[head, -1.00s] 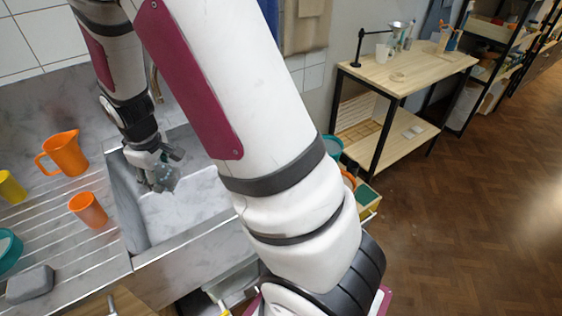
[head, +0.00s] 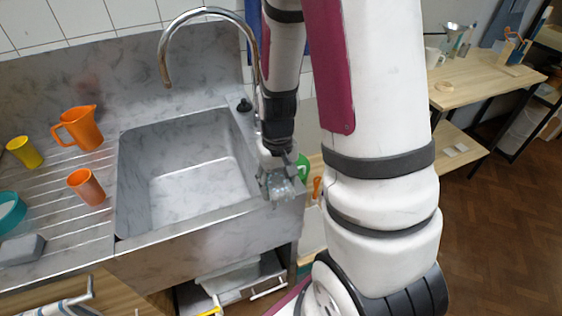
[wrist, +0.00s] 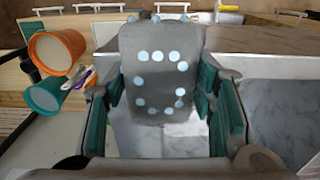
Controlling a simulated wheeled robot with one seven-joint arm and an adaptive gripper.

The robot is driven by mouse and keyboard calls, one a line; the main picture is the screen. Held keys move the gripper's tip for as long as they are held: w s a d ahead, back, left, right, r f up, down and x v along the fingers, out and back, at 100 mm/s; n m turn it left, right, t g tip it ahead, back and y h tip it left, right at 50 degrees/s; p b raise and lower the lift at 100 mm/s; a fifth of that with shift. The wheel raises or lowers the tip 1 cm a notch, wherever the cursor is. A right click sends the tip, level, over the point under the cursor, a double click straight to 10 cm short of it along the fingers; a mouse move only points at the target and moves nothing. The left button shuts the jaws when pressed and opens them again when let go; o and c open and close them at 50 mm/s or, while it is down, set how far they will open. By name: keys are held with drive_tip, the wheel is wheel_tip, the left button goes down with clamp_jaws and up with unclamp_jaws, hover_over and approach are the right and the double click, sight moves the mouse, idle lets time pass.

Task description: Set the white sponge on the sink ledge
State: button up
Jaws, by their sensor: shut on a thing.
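My gripper (head: 277,187) is shut on a grey block with a ring of pale round dots. The block (wrist: 160,75) fills the space between the green finger pads in the wrist view. I cannot tell whether it is the white sponge; no clearly white sponge shows elsewhere. The gripper is above the right front corner of the steel sink (head: 185,185). The sink's right ledge (head: 243,122) runs behind the gripper and is partly hidden by my arm. I cannot tell the exact height above the rim.
A black stopper (head: 243,105) sits on the ledge near the curved tap (head: 165,65). On the left drainboard are an orange jug (head: 82,128), orange cup (head: 86,187), yellow cup (head: 24,152), teal bowl (head: 10,212) and grey block (head: 22,249). The basin is empty.

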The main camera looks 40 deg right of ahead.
drive_tip(key=w+d, duration=0.2)
drive_tip(key=w, duration=0.1)
drive_tip(key=w+d, duration=0.2)
drive_tip(key=w, duration=0.1)
drive_tip(key=w+d+f, duration=0.1)
drive_tip(key=w+d, duration=0.2)
drive_tip(key=shift+w+d, duration=0.1)
drive_tip(key=shift+w, duration=0.3)
drive_tip(key=shift+w+d+f+p, duration=0.25)
drive_tip(key=shift+w+p, duration=0.05)
drive_tip(key=shift+f+p, duration=0.3)
drive_tip(key=shift+f, duration=1.3)
drive_tip(key=shift+f, duration=0.15)
drive_tip(key=o, duration=1)
